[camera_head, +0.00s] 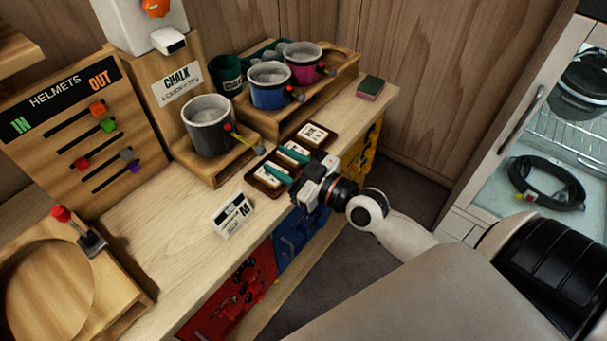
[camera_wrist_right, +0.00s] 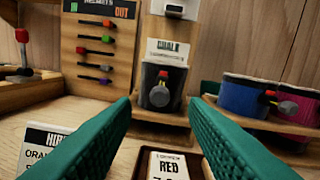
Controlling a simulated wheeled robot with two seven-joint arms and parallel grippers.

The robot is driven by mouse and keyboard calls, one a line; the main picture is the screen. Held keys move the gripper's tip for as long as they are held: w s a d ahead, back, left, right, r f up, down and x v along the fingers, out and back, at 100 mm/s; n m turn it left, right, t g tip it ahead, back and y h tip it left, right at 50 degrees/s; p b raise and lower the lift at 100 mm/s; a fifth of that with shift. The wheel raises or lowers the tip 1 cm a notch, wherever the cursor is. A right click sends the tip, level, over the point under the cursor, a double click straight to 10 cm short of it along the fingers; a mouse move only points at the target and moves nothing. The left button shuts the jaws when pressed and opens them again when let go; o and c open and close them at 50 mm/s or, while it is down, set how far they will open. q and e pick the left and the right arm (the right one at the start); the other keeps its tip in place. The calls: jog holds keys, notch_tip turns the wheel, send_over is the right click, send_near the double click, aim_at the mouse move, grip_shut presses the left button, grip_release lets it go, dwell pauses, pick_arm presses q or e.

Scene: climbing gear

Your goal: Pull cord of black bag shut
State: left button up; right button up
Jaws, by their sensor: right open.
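The black bag (camera_head: 208,128) stands upright on a low wooden stand, its top open with grey-white chalk showing inside. Its cord (camera_head: 240,138) sticks out from the front right with a red and yellow piece and a grey ball (camera_head: 258,149) at its end. In the right wrist view the black bag (camera_wrist_right: 153,76) is straight ahead, with the grey ball (camera_wrist_right: 160,97) on its front. My right gripper (camera_head: 273,156) has green fingers, open and empty, pointing at the bag. The ball lies beyond the gap between the fingertips, apart from them. My left gripper is not in view.
Blue (camera_head: 270,87) and pink (camera_head: 303,63) bags stand on a stepped stand to the right. A dark tray of label cards (camera_head: 264,190) lies beneath the right gripper. A white card (camera_head: 232,215) stands nearby. The bench (camera_head: 165,240) is clear at front left.

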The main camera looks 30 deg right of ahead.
jog(key=b+v, duration=0.1)
jog(key=v, duration=0.5)
jog(key=shift+s+b, duration=0.3)
jog(key=shift+b, duration=0.05)
jog(key=shift+d, duration=0.1)
